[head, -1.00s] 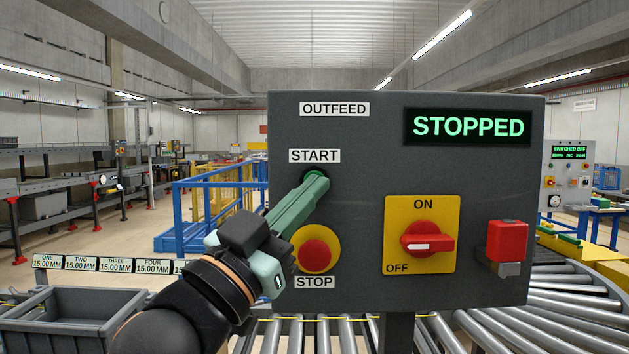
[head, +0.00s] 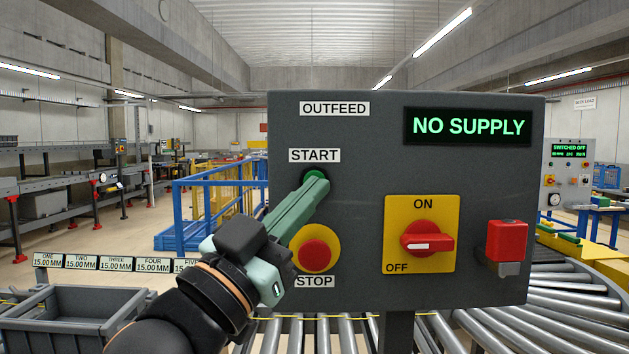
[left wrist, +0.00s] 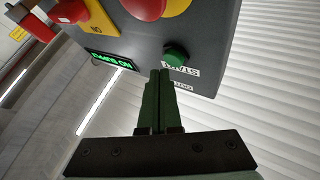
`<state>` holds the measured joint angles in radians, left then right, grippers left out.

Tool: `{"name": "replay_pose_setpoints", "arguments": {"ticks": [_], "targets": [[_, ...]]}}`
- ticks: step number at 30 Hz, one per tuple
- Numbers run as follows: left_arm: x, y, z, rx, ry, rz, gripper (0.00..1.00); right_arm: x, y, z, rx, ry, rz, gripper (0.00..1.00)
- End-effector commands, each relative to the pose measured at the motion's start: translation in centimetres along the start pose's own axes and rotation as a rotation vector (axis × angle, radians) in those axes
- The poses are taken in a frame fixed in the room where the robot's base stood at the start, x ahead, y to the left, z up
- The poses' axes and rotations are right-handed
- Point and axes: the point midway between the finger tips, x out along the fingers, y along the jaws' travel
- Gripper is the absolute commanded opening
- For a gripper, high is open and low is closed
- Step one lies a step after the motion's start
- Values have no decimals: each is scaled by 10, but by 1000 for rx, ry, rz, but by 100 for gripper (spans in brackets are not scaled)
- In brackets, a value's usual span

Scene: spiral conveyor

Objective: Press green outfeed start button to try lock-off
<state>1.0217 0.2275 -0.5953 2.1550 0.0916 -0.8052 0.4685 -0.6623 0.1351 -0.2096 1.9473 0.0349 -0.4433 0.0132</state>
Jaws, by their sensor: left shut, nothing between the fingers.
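The grey outfeed panel (head: 360,185) faces me. Its green START button (head: 313,173) is at the upper left, partly hidden by my left gripper (head: 318,182). The left gripper is shut and empty, its fingertips at the button in the head view. In the left wrist view the green button (left wrist: 175,55) shows just beyond the fingertips (left wrist: 160,72), seemingly with a small gap. The panel display (head: 468,126) reads NO SUPPLY in green. My right gripper is not in view.
The red STOP button (head: 314,254) on its yellow surround sits just below my left fingers. A red block (head: 507,240) with a grey part is at the panel's lower right. Roller conveyor (head: 570,310) runs below and right. A grey bin (head: 75,315) stands at lower left.

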Motion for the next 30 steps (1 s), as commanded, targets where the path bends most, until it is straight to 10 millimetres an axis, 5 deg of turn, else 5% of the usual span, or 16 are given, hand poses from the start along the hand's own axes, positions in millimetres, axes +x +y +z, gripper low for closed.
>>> {"name": "replay_pose_setpoints", "arguments": {"ticks": [30], "targets": [[-35, 26, -26, -1, 0, 0, 0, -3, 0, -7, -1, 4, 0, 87]]}}
